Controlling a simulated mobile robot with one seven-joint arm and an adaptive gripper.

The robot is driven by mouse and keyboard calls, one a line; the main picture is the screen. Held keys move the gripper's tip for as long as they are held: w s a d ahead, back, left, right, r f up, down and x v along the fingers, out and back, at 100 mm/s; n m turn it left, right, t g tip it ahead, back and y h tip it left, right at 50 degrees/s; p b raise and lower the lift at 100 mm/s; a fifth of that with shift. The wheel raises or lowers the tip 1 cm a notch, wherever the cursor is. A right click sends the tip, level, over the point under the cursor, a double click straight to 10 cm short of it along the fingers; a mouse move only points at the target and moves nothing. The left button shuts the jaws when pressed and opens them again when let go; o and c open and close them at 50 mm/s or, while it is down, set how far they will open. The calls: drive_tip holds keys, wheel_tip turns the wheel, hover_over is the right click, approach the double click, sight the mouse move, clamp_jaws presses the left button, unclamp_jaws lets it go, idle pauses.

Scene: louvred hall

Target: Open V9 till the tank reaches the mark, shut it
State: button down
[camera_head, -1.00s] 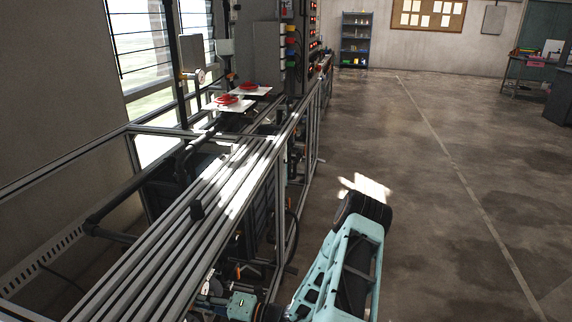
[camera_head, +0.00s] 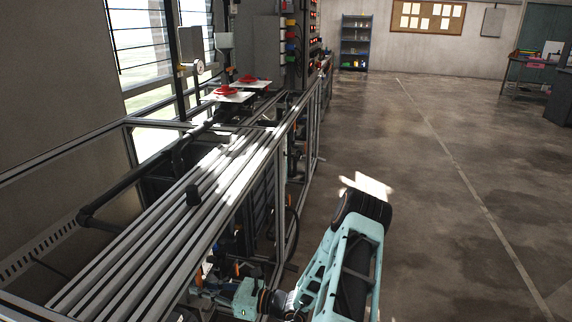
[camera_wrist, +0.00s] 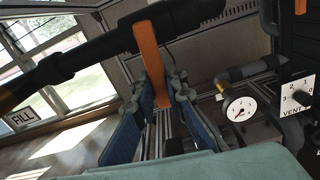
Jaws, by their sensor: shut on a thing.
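In the wrist view, my gripper (camera_wrist: 163,97) has its two blue-padded fingers on either side of an orange lever (camera_wrist: 151,50) and is shut on it. The lever crosses a dark pipe (camera_wrist: 95,58). I see no V9 tag, so I cannot tell whether this is V9's lever.
A round gauge (camera_wrist: 240,110) and a VENT dial (camera_wrist: 296,96) are at the right of the wrist view. The concrete floor (camera_head: 430,150) at the right is clear.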

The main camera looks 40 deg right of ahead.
drive_tip(key=c, duration=2.4)
unclamp_jaws()
drive_tip(key=shift+w+d+r+n, duration=0.15)
drive_tip(key=shift+w+d+n, duration=0.2)
drive_tip(key=shift+n, duration=0.25)
drive_tip(key=o, duration=0.5)
drive_tip(key=shift+s, duration=0.1)
drive_tip(key=shift+s+a, duration=0.1)
drive_tip(key=shift+p+v, duration=0.35)
drive_tip(key=shift+v, duration=3.15)
drive_tip(key=shift+s, duration=0.1)
drive_tip(key=v, duration=1.1)
drive_tip(key=shift+s+d, duration=0.2)
drive_tip(key=shift+s, duration=0.15)
